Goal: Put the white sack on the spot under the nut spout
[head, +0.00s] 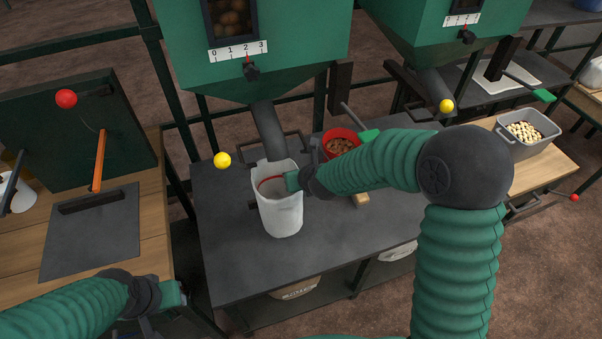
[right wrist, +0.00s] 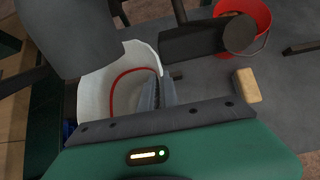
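The white sack (head: 281,209) stands open and upright on the dark tabletop (head: 228,252). The dark spout (head: 268,131) of the left green hopper comes down to its mouth; brown nut-like pieces show in the hopper window (head: 231,18). A red line runs inside the sack, seen also in the right wrist view (right wrist: 97,85). My right gripper (head: 291,182) is at the sack's right rim, its ridged fingers (right wrist: 156,92) close together with the sack wall apparently between them. My left gripper (head: 172,296) is at the lower left, away from the sack; its fingers are unclear.
A red bucket (head: 342,141) of brown pieces and a wooden block (head: 361,200) are right of the sack. A second hopper spout (head: 436,90) and a grey bin (head: 525,131) of pale pieces are farther right. A wooden bench (head: 152,223) with a dark plate is at left.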

